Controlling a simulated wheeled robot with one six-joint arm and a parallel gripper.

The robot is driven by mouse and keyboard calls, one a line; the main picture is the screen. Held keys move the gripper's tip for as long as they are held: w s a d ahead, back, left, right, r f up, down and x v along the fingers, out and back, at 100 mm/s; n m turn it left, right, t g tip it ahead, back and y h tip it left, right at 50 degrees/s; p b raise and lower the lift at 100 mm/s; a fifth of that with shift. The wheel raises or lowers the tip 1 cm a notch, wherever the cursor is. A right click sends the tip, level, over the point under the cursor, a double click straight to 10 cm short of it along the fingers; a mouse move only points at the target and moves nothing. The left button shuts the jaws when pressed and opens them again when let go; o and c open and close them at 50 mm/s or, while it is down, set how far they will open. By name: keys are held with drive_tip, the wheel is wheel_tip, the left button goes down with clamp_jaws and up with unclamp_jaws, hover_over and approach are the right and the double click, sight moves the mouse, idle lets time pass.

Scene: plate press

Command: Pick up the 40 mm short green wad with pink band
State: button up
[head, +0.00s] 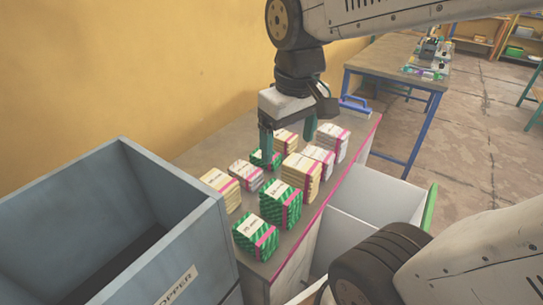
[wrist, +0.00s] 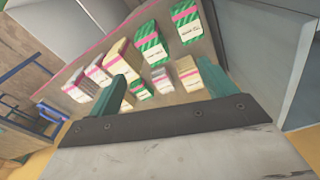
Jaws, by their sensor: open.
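A small green wad with a pink band (head: 264,158) sits on the bench in the row nearest the wall; my gripper's left finger partly covers it in the head view. In the wrist view the small green wad (wrist: 140,89) shows between the fingers, nearer the left one. My gripper (head: 288,145) is open and empty, pointing down over the wads; contact with any cannot be told. Two larger green wads with pink bands stand at the near end, one taller (head: 281,205) and one at the corner (head: 256,237). The small wad's label is too small to read.
Cream wads (head: 301,176) and grey wads (head: 246,174) stand close around the small green one. A grey-blue hopper (head: 212,222) rises at the bench's near left. A white open bin (head: 362,212) stands to the right. The yellow wall (head: 140,80) is close behind.

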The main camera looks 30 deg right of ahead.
drive_tip(key=w+d+f+n, duration=0.1)
drive_tip(key=w+d+f, duration=0.1)
drive_tip(key=w, duration=0.4)
drive_tip(key=w+d+f, duration=0.2)
drive_tip(key=w, duration=0.4)
drive_tip(key=n+g, duration=0.1)
drive_tip(key=n, duration=0.2)
approach(255, 157)
drive_tip(key=d, duration=0.1)
drive_tip(key=d+f, duration=0.1)
drive_tip(key=s+d, duration=0.1)
drive_tip(key=shift+d+f, duration=0.3)
drive_tip(key=shift+f, duration=0.1)
wheel_tip(255, 157, down, 8)
drive_tip(key=shift+w+f, duration=0.15)
drive_tip(key=shift+f, duration=0.05)
drive_tip(key=shift+d, duration=0.1)
drive_tip(key=c, duration=1.1)
